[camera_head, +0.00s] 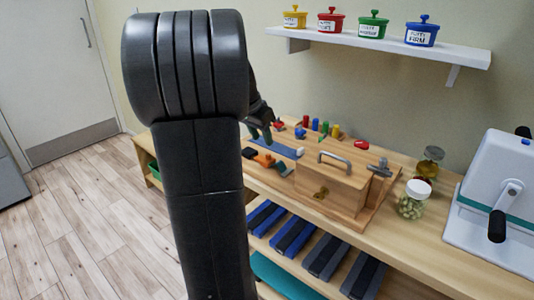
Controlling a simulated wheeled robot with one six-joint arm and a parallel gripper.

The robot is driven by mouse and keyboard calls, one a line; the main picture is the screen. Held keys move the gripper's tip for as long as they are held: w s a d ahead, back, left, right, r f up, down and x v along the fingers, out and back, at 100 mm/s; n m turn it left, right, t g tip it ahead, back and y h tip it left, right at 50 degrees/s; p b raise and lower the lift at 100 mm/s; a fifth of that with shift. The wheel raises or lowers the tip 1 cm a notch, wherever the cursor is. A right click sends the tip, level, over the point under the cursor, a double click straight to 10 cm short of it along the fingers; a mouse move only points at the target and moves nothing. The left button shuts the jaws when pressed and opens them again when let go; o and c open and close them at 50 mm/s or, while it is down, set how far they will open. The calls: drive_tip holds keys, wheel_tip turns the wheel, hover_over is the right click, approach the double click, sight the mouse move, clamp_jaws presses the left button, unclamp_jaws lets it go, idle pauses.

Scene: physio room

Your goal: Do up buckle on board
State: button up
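The wooden activity board (372,213) lies on the wooden bench top. On its left part is a blue strip (284,149). An orange piece (264,160) lies beside it, with a small black piece (249,152) to its left and a pale block (284,168) to its right. These look like the buckle parts, but they are too small to tell whether they are joined. My gripper (262,135) is above the board's left part, behind the blue strip in the picture. My arm hides part of it and of the board's left end. I cannot tell its finger gap.
The board also carries a wooden box with a grey handle (335,160), a grey metal fitting (380,168) and several coloured pegs. To the right stand a glass jar (411,200), an amber bottle (430,162) and a white machine (500,190). A wall shelf (390,46) holds coloured pots.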

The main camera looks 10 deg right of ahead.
sight(268, 154)
drive_tip(key=b+x, duration=0.1)
drive_tip(key=x, duration=0.6)
drive_tip(key=shift+f, duration=0.15)
clamp_jaws()
